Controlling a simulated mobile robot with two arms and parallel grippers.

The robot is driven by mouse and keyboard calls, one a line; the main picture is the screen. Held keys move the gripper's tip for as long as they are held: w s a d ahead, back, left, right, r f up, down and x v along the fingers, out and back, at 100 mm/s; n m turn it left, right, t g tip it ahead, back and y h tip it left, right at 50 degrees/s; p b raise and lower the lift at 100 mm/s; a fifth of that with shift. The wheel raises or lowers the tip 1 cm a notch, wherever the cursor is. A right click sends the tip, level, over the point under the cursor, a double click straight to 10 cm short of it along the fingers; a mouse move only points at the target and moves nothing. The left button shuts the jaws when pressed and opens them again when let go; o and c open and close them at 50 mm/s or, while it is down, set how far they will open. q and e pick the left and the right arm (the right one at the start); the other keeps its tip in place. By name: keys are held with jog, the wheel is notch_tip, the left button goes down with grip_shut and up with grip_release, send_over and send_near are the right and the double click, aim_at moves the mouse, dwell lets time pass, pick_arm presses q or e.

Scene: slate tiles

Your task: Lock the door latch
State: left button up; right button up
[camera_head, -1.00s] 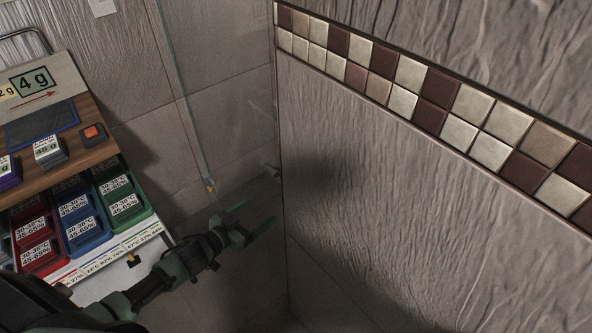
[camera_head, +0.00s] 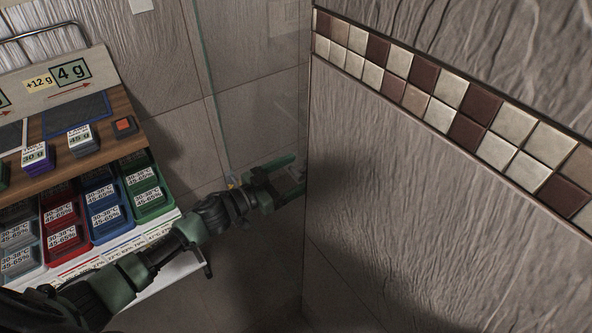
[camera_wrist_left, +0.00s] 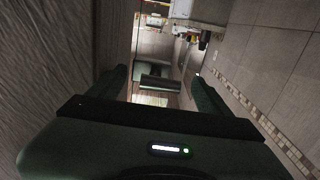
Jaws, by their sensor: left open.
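A clear glass panel (camera_head: 262,95), which looks like the door, stands against the tiled wall corner, with a greenish edge on its left. A small yellow piece (camera_head: 230,183) sits low on that edge, just behind my left gripper. My left gripper (camera_head: 296,175) is open, its green fingers pointing right at the wall corner beside the glass. I cannot make out the latch in the head view; the gripper covers the area where a small fitting showed earlier. In the left wrist view the fingers (camera_wrist_left: 160,80) are apart, with a dark bar-like shape seen between them that I cannot identify. My right gripper is not in view.
A shelf unit with a wooden top (camera_head: 60,160) stands at the left, holding weight blocks and an orange button (camera_head: 124,125). Red, blue and green bins (camera_head: 150,190) sit below. A textured wall (camera_head: 420,220) with a mosaic strip closes the right side.

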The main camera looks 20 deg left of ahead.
pick_arm(q)
jog(key=shift+c, duration=0.9)
jog(key=c, duration=1.2)
